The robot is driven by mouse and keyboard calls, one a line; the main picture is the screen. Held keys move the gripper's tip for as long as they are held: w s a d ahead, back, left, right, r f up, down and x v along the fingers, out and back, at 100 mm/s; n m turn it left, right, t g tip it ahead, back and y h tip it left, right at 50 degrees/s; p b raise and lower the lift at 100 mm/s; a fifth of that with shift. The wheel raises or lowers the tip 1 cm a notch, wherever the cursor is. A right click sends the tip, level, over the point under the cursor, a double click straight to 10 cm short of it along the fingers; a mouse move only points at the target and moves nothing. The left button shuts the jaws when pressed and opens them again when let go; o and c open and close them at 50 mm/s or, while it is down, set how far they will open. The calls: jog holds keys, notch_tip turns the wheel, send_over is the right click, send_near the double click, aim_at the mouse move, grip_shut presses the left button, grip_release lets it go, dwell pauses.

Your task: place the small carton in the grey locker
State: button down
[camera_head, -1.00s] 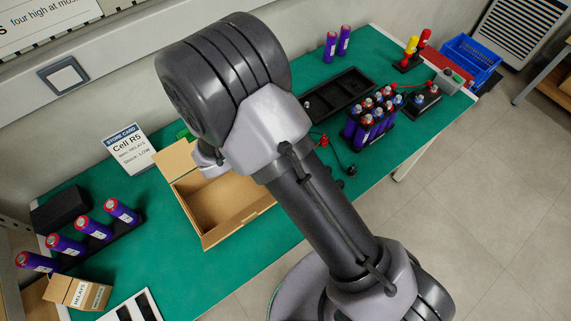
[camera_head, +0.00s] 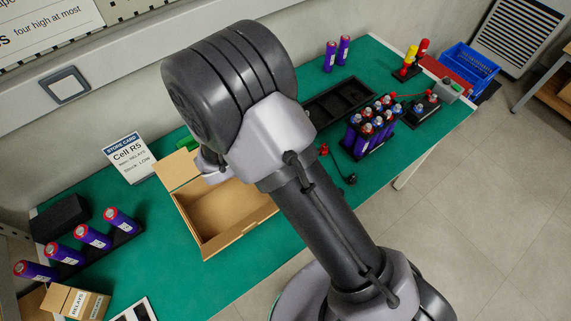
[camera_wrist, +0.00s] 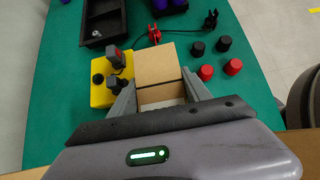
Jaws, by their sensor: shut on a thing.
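In the wrist view, the two fingers of my gripper (camera_wrist: 158,78) are closed on the sides of a small plain brown carton (camera_wrist: 155,60). Its lower end is partly hidden by the gripper body. In the head view my arm covers the gripper and the held carton. Another small carton, marked RELAYS (camera_head: 75,301), stands at the lower left of the head view, apart from my gripper. I cannot make out a grey locker in either view.
The green bench (camera_head: 165,235) holds an open cardboard box (camera_head: 215,215), a row of purple cells (camera_head: 93,236), a black tray (camera_head: 340,98) and a cell pack (camera_head: 370,130). A yellow switch box (camera_wrist: 108,88) sits close left of the held carton. Open floor (camera_head: 470,200) lies right.

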notch_tip(320, 180, up, 24)
jog(key=r+p, duration=0.1)
jog(key=p, duration=1.2)
jog(key=w+d+n+t+y+b, duration=0.3)
jog(key=d+n+b, duration=0.4)
jog(key=d+b, duration=0.3)
jog(key=shift+w+d+r+n+t+y, duration=0.3)
jog(key=shift+w+d+n+y, duration=0.1)
jog(key=shift+w+d+y, duration=0.6)
jog(key=shift+w+f, duration=0.1)
jog(key=s+a+f+m+g+h+p, duration=0.3)
jog(key=a+f+m, duration=0.4)
jog(key=a, duration=0.5)
jog(key=shift+s+f+m+g+h+p, duration=0.3)
jog(key=shift+s+f+m+h+p, duration=0.15)
jog(key=shift+s+f+h, duration=0.5)
